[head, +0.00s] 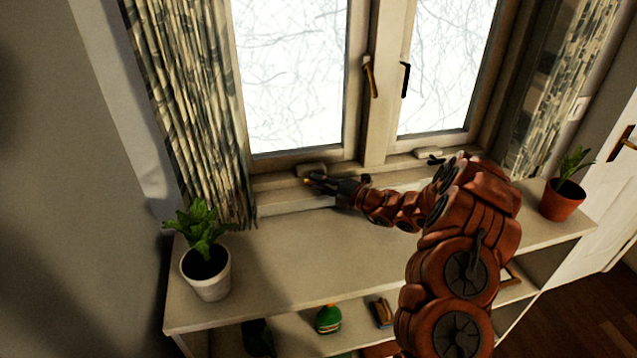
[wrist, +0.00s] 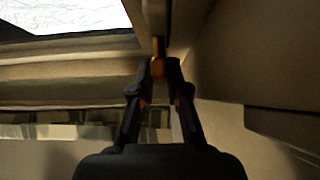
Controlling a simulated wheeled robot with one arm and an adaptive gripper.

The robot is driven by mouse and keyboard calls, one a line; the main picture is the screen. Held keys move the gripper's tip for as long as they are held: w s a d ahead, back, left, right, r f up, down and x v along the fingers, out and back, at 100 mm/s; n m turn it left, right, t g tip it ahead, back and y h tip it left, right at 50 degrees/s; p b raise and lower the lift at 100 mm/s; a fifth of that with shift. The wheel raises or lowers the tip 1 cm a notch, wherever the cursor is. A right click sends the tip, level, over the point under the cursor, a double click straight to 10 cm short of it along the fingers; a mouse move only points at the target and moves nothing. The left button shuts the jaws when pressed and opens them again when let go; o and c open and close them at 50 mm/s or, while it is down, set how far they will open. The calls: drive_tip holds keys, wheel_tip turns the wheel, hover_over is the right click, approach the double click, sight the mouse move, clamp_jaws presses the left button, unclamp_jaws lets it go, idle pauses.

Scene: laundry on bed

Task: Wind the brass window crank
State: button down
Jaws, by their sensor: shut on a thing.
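The brass window crank (wrist: 158,66) shows in the wrist view as a small orange-brown knob on a thin stem, between my fingertips. My gripper (wrist: 160,74) is shut on it. In the head view my gripper (head: 322,182) reaches left along the window sill, just below a pale crank housing (head: 311,169) at the foot of the left window pane. Only a small brass glint (head: 307,181) of the crank shows there; my fingers hide the rest.
A second housing with a dark crank (head: 436,160) sits under the right pane. A brass handle (head: 369,77) and a black handle (head: 405,80) are on the window frames. Potted plants stand left (head: 207,272) and right (head: 562,200) on the shelf top (head: 300,270), which is clear between.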

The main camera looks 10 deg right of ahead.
idle(0.4)
